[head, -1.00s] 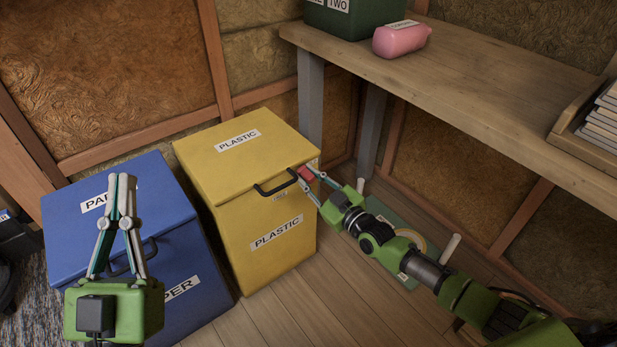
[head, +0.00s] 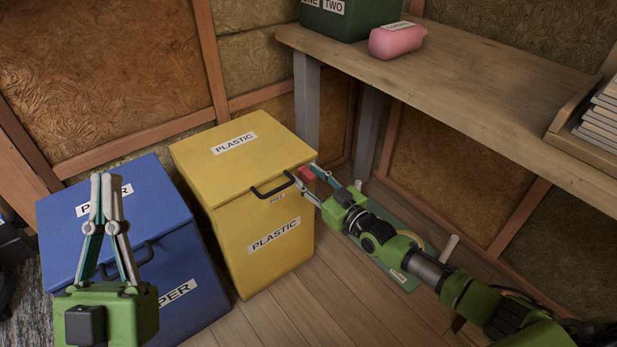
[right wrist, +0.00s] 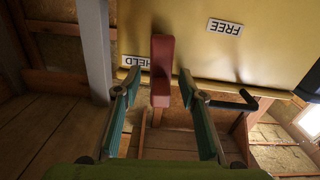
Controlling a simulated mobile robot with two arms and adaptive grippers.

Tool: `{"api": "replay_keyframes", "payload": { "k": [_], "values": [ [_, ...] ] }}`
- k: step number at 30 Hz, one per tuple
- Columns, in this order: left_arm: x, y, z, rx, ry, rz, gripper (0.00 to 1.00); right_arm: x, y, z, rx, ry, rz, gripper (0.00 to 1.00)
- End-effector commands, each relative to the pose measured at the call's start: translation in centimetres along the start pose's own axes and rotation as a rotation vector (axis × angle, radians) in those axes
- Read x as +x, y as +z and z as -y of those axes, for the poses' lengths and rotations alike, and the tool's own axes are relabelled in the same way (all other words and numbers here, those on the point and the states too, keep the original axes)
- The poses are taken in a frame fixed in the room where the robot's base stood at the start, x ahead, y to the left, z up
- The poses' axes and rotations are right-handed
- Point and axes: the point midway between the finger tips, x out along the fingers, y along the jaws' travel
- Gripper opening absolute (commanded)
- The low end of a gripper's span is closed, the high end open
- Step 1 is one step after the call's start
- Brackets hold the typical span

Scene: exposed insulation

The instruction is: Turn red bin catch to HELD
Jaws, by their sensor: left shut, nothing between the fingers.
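The red catch (head: 306,174) is at the top right front corner of the yellow PLASTIC bin (head: 240,155). In the right wrist view the catch (right wrist: 162,72) is a red bar between the fingers of my right gripper (right wrist: 159,78). That gripper is open, with a visible gap on each side of the bar. The upside-down HELD label (right wrist: 135,63) is left of the bar, and the FREE label (right wrist: 225,27) is at upper right. My right gripper also shows in the head view (head: 303,174). My left gripper (head: 107,178) is shut and empty in front of the blue bin.
The blue PAPER bin (head: 165,200) stands left of the yellow bin. A black handle (head: 272,188) is on the yellow bin's front. Floorboards (head: 300,310) in front are clear.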

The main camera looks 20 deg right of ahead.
Motion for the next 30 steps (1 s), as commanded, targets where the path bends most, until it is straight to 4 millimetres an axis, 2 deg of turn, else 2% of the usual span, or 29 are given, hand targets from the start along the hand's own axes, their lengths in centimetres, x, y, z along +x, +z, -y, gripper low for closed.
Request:
{"api": "replay_keyframes", "payload": {
  "k": [7,11,14,24,30],
  "values": [
    [-0.1,0.1,0.0,-0.001,-0.001,0.005,0.0,-0.1,0.0,0.0,-0.002,0.0,-0.001,0.38],
    [-0.1,0.1,0.0,-0.001,-0.001,0.005,0.0,-0.8,0.1,0.1,-0.001,-0.001,0.0,0.38],
    [-0.1,0.1,0.0,-0.001,-0.001,0.004,0.0,-2.2,0.1,0.0,-0.002,-0.001,0.002,0.38],
    [0.0,0.1,0.0,0.0,0.0,0.003,0.0,-8.5,0.2,0.0,-0.002,-0.001,0.004,0.38],
    [0.0,0.1,0.0,0.0,0.0,0.003,0.0,-11.0,0.1,0.0,-0.001,0.0,0.002,0.38]
  ]
}}
